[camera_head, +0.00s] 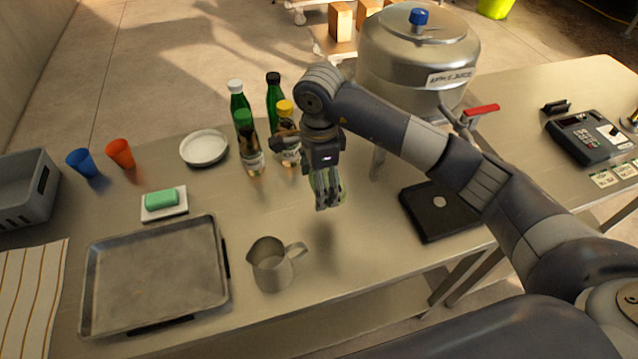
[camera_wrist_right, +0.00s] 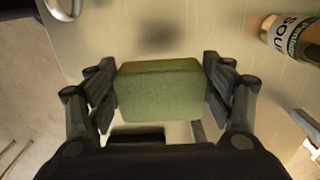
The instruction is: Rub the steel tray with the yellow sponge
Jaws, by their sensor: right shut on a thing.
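The steel tray (camera_head: 155,272), shallow and rectangular with a raised rim, lies on the left part of the counter. My right gripper (camera_head: 327,194) is above the counter, to the right of the tray and apart from it. It is shut on a yellowish-green sponge block (camera_wrist_right: 160,92), which sits between both fingers (camera_wrist_right: 160,95) in the wrist view. In the head view the fingers mostly hide the block. My left gripper is not in view.
A metal pitcher (camera_head: 270,265) stands between tray and gripper. A green sponge (camera_head: 161,198) lies on a white dish (camera_head: 163,213) behind the tray. Several bottles (camera_head: 246,140) stand behind my gripper. A striped cloth (camera_head: 28,290) lies left of the tray. A black scale-like pad (camera_head: 430,225) lies right.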

